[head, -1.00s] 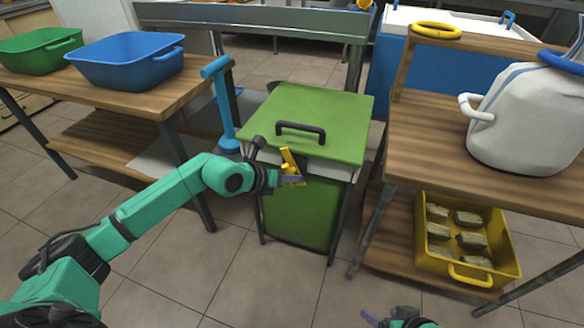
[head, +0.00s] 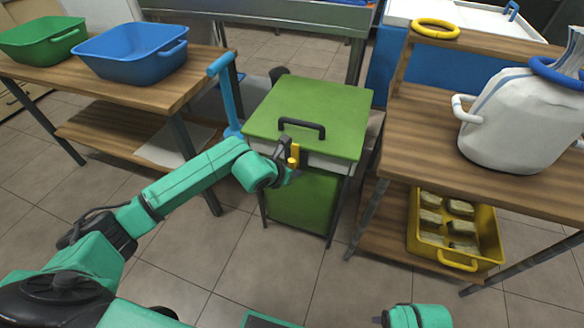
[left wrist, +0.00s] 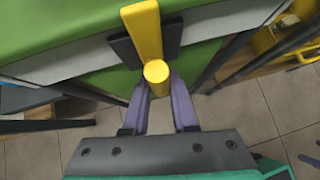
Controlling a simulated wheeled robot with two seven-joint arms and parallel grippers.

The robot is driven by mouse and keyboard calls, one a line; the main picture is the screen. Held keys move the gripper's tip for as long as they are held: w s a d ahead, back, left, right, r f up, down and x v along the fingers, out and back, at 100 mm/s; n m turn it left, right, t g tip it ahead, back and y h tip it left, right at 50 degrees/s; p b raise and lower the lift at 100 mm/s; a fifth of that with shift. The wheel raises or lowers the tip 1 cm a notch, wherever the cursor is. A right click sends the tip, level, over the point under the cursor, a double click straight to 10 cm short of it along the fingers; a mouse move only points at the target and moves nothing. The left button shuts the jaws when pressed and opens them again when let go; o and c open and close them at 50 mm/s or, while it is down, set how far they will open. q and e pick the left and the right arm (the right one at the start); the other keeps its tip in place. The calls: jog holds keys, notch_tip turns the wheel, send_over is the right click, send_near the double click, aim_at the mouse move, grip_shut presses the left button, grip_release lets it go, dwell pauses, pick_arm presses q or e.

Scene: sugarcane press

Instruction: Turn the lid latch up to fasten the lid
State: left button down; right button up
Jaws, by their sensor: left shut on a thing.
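The green press box (head: 300,200) stands in the middle with its green lid (head: 325,105) down flat. The lid has a dark handle (head: 302,127). The yellow lid latch (head: 294,155) is at the lid's front edge and stands about upright. In the left wrist view the latch (left wrist: 146,32) runs across a dark bracket (left wrist: 122,50), with its round knob (left wrist: 156,73) toward me. My left gripper (left wrist: 160,105) is shut on the knob, one purple finger on each side. My right gripper (head: 378,321) is low at the bottom edge, mostly hidden, away from the box.
A wooden table (head: 150,95) with blue (head: 130,52) and green (head: 42,42) tubs is at left. A blue lever (head: 228,95) rises beside the box. A wooden shelf (head: 420,130) at right holds a white sack (head: 515,125), with a yellow crate (head: 465,265) below.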

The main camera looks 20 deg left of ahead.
jog(key=shift+f, duration=0.2)
pick_arm(q)
jog(key=c, duration=0.7)
grip_release()
jog(key=shift+s+a+r, duration=0.1)
jog(key=shift+s+r, duration=0.15)
jog(key=shift+r, duration=0.05)
jog(key=p+v, duration=0.1)
jog(key=v, duration=1.2)
jog(key=shift+s+r+p, duration=0.25)
jog(key=shift+s+p, duration=0.15)
pick_arm(e)
jog(key=f, duration=0.1)
jog(key=s+f, duration=0.1)
jog(key=d+f, duration=0.1)
jog(key=f, duration=0.1)
jog(key=shift+s+d, duration=0.1)
jog(key=shift+s, duration=0.3)
